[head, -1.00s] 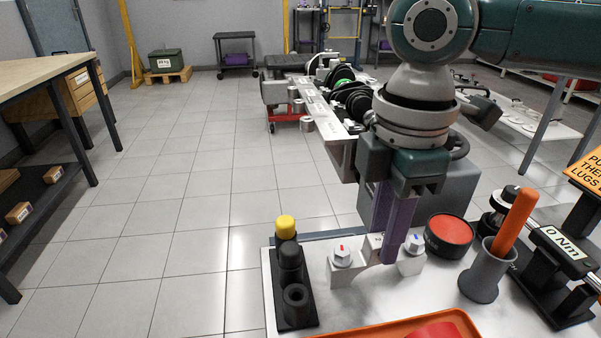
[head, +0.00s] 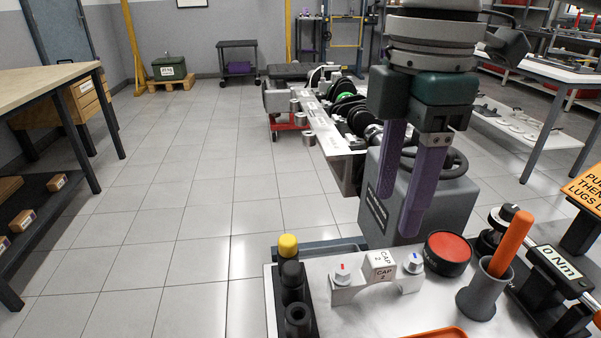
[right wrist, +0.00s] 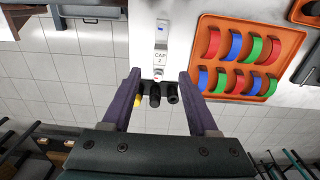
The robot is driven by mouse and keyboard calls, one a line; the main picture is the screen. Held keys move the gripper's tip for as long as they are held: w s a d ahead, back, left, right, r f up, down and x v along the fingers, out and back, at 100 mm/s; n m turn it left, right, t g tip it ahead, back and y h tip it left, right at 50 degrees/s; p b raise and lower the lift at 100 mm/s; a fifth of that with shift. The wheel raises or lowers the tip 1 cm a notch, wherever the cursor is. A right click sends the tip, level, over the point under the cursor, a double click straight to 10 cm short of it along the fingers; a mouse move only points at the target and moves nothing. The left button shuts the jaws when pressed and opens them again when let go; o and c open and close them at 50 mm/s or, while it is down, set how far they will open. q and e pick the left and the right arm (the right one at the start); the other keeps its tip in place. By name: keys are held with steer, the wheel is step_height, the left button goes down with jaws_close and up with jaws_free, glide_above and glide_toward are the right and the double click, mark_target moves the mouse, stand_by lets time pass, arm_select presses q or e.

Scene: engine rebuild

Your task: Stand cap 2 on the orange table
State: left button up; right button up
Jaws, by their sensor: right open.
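Cap 2 (head: 380,267) is a pale grey bridge-shaped piece with "CAP 2" labels and a bolt at each end, one marked red and one blue. It stands upright on the pale-topped table (head: 350,309), and also shows in the right wrist view (right wrist: 160,56). The tabletop looks white-grey; whether this is the orange table I cannot tell. My right gripper (head: 400,212) is open and empty, with its purple fingers pointing down above and behind the cap, apart from it. In the right wrist view the gripper (right wrist: 160,76) has nothing between its fingertips. My left gripper is out of view.
A black holder with sockets and a yellow-topped piece (head: 288,246) stands left of the cap. A red-topped round tin (head: 447,253), a grey cup with an orange handle (head: 482,292) and a torque tester (head: 560,262) stand right. An orange tray (right wrist: 207,88) holds coloured shells.

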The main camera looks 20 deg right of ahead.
steer(key=shift+r, duration=1.9)
steer(key=s+a+m+t+y+p, duration=0.2)
steer(key=s+a+m+y+p, duration=0.15)
steer(key=s+a+p, duration=0.55)
steer(key=s+d+r+m+t+h+p, duration=0.2)
steer(key=s+d+r+m+h+p, duration=0.15)
steer(key=s+d+m+p, duration=0.55)
step_height(320, 180, up, 37)
steer(key=w+a+p, duration=0.1)
steer(key=a+p, duration=0.1)
steer(key=p, duration=3.3)
steer(key=shift+w+a+f+m, duration=0.15)
steer(key=shift+w+a+m, duration=0.1)
steer(key=shift+w+m, duration=0.2)
